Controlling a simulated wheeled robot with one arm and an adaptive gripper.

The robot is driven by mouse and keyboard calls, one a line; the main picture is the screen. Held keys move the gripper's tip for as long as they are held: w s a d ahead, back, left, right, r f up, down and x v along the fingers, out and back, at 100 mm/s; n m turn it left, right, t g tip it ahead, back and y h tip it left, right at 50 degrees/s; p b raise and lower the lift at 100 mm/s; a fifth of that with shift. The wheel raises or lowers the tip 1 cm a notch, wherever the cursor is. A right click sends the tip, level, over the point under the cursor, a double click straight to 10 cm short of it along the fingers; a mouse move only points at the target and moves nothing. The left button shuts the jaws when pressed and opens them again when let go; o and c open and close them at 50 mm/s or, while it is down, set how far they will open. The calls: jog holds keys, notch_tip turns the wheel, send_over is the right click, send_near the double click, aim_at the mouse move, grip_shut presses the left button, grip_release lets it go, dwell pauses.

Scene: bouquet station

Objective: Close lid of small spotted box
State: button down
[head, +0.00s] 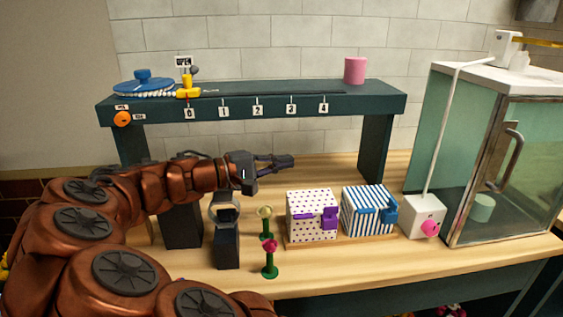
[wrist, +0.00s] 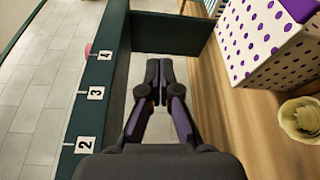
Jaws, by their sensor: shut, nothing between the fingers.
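The small spotted box (head: 308,228) is white with purple dots and has a purple clasp (head: 329,217) at its front right. Its spotted top looks down over the body in the head view, but I cannot tell whether a narrow gap remains. The box also shows at the upper right of the wrist view (wrist: 262,45). My gripper (head: 285,161) is above and behind the box, to its left, and apart from it. In the wrist view its fingers (wrist: 159,75) are together and empty.
A blue-striped box (head: 362,216) stands right of the spotted one on the same wooden board. A dark shelf (head: 260,104) with number tags runs behind my gripper. A flower stand (head: 269,258) is at front left. A white device (head: 422,217) and glass tank (head: 500,180) stand right.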

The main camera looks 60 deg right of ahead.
dwell(0.4)
notch_tip(320, 180, up, 4)
jog(key=r+p, duration=0.1)
jog(key=p, duration=0.2)
jog(key=w+a+f+b, duration=0.2)
jog(key=w+a+f, duration=0.2)
jog(key=w+a, duration=0.2)
jog(key=shift+w+f, duration=0.2)
jog(key=shift+w, duration=0.55)
